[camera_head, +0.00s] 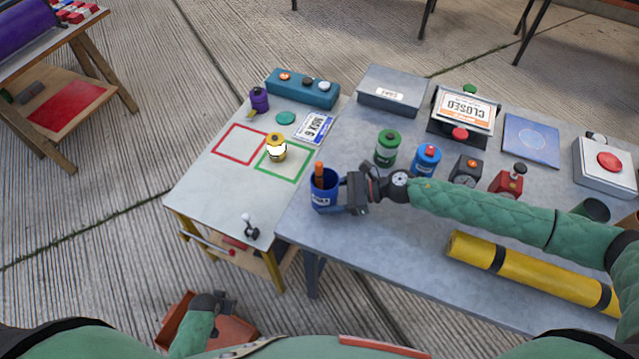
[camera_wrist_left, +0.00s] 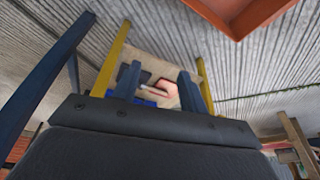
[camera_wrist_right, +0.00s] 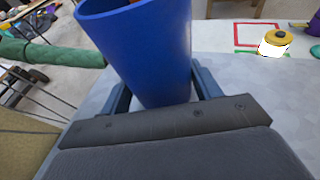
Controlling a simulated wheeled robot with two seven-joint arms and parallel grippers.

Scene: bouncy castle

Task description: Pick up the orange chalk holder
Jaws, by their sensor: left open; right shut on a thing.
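An orange stick-like piece (camera_head: 319,171), which looks like the orange chalk holder, stands upright in a blue cup (camera_head: 323,197). Only its upper part shows above the rim; the rest is hidden inside. My right gripper (camera_head: 349,193) is shut on the blue cup from its right side, at the left end of the grey table. In the right wrist view the blue cup (camera_wrist_right: 150,50) sits between the two fingers, with a sliver of orange at its top. My left gripper (camera_wrist_left: 158,88) is open and empty, low down in front of the small table.
The white side table (camera_head: 215,185) bears a yellow canister (camera_head: 276,148), a purple bottle (camera_head: 259,99) and a teal button box (camera_head: 302,88). On the grey table (camera_head: 400,248) are a green canister (camera_head: 387,148), a blue canister (camera_head: 426,160) and a yellow roll (camera_head: 530,272).

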